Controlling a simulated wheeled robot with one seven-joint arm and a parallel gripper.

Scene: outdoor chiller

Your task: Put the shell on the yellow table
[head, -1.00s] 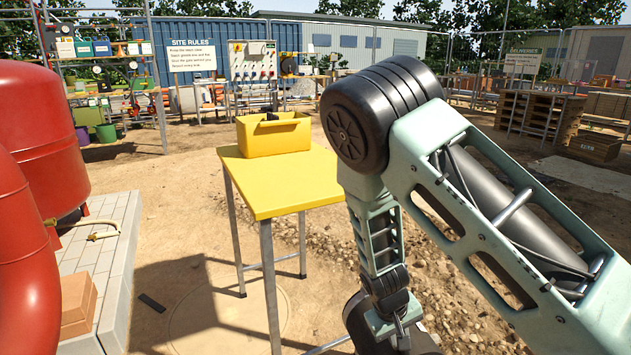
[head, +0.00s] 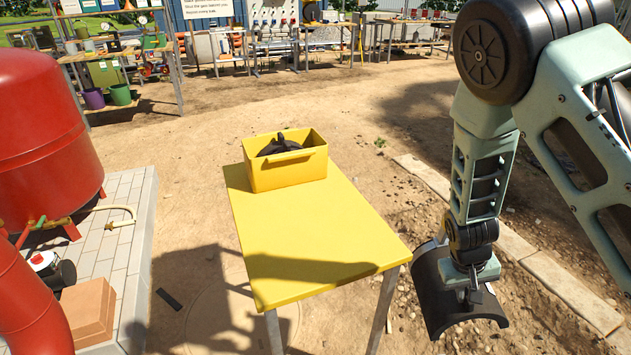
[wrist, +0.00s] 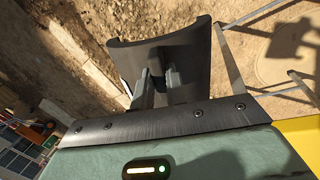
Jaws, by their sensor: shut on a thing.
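The shell is a dark, curved half-pipe piece (head: 440,300), held by my gripper (head: 474,290) to the right of the yellow table (head: 310,235). It hangs lower than the tabletop, apart from it. In the wrist view the shell (wrist: 190,55) spans beyond my gripper's fingers (wrist: 160,85), which are shut on it. The table's yellow edge shows at the lower right of the wrist view (wrist: 300,130). A large front part of the tabletop is bare.
A yellow bin (head: 285,172) with dark items inside stands at the table's far end. Red tanks (head: 45,140) and a tiled plinth (head: 130,230) with a cardboard-coloured block (head: 80,312) are at left. A stone kerb (head: 570,290) runs along the right.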

